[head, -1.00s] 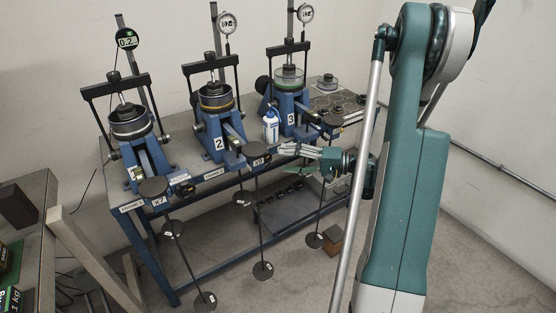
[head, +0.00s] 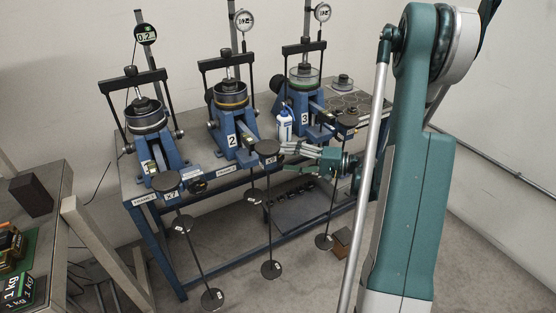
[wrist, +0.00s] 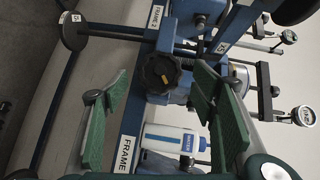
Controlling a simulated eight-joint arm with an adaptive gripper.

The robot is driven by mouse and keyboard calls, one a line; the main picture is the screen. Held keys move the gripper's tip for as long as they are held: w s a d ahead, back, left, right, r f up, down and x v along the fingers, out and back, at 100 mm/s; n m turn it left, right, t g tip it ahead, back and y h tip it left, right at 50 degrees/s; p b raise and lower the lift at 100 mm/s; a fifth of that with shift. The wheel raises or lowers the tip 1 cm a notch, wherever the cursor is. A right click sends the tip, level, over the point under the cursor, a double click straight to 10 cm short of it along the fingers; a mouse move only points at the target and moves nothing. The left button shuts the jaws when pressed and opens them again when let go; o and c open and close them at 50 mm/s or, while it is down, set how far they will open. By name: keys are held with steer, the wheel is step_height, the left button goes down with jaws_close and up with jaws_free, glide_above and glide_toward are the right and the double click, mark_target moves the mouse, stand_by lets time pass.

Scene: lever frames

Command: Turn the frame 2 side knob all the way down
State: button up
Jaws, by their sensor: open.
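Frame 2 (head: 232,142) is the middle blue lever frame on the bench. Its side knob (wrist: 162,74) is black and lobed with a small yellow mark, and shows near the middle of the wrist view, close to the "FRAME 2" label (wrist: 155,17). In the head view I cannot make out this knob behind the weight hanger and my gripper. My gripper (head: 284,148) reaches in from the right to the front of frame 2. In the wrist view its green fingers (wrist: 160,82) are open, one on each side of the knob, with nothing between the pads. I cannot tell whether they touch it.
Frame 2's weight hanger (head: 267,148) hangs by the gripper, its rod crossing the wrist view's upper left. A white and blue bottle (head: 284,124) stands between frames 2 and 3. Frame 1 (head: 149,160) is at left, frame 3 (head: 305,112) at right.

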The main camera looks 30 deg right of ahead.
mark_target(280, 158)
steer(key=shift+b+x, duration=0.4)
steer(key=shift+x, duration=1.65)
steer(key=c, duration=0.9)
